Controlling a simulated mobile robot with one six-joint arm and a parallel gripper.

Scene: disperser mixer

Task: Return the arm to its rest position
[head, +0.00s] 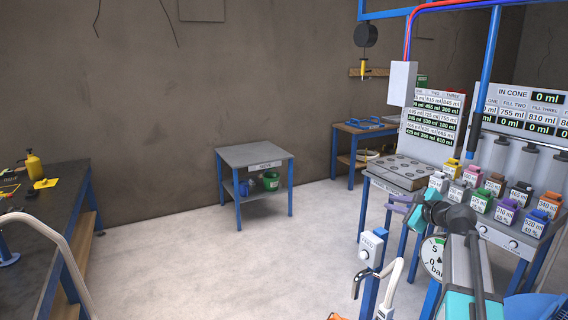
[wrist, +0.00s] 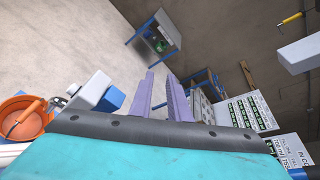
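My arm rises from the lower right in the head view. My gripper (head: 405,207) has purple fingers and points left, in front of the bottle bench. In the wrist view my gripper (wrist: 160,97) shows two purple fingers standing apart with a gap between them. Nothing is visible between the fingers, and the floor and furniture show beyond them.
Colored-cap bottles (head: 494,184) stand on the bench at right, below a display board (head: 433,118). A control post (head: 371,248) and pressure gauge (head: 434,258) stand near my arm. A small table (head: 255,153) stands mid-room; the floor (head: 210,270) left of my arm is clear.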

